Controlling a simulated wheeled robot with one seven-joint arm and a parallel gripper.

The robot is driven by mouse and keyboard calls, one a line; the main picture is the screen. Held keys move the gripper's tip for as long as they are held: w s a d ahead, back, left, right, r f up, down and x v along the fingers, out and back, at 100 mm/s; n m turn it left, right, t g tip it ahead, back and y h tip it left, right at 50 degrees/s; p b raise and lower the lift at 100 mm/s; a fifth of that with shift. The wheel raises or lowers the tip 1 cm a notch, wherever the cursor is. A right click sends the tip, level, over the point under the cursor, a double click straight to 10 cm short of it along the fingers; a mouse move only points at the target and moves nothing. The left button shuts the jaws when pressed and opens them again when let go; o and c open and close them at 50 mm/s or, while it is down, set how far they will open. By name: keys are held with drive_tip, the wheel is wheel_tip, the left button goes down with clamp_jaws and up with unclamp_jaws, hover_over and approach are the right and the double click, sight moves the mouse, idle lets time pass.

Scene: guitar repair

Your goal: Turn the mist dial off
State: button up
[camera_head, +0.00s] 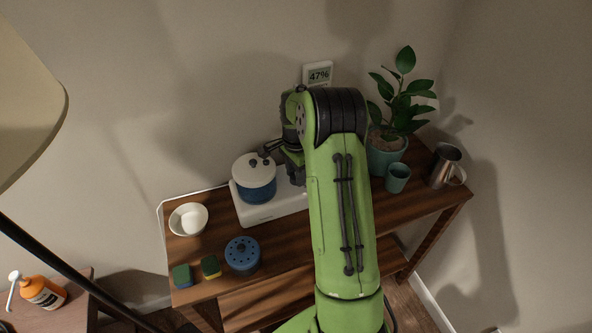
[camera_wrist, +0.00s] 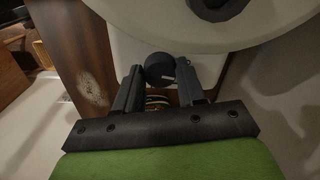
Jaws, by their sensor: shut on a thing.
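The mist dial (camera_wrist: 158,68) is a dark round knob on a white base (camera_wrist: 125,46), between my fingers in the wrist view. My gripper (camera_wrist: 159,76) is shut on it, with one dark finger on each side. In the head view the white base (camera_head: 254,214) sits on the wooden table and carries a blue vessel (camera_head: 257,187) with a white lid (camera_head: 253,169). My arm covers the base's right end, so the dial is hidden there. I cannot read any mark showing the dial's setting.
A wall display (camera_head: 318,75) reads 47%. A potted plant (camera_head: 387,155), a teal cup (camera_head: 397,178) and a metal jug (camera_head: 444,167) stand right. A white bowl (camera_head: 188,219), two sponges and a blue perforated pot (camera_head: 242,255) stand left and in front.

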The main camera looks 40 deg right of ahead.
drive_tip(key=shift+n, duration=0.8)
drive_tip(key=o, duration=1.1)
drive_tip(key=shift+c, duration=0.2)
wheel_tip(320, 180, up, 16)
drive_tip(key=p, duration=0.4)
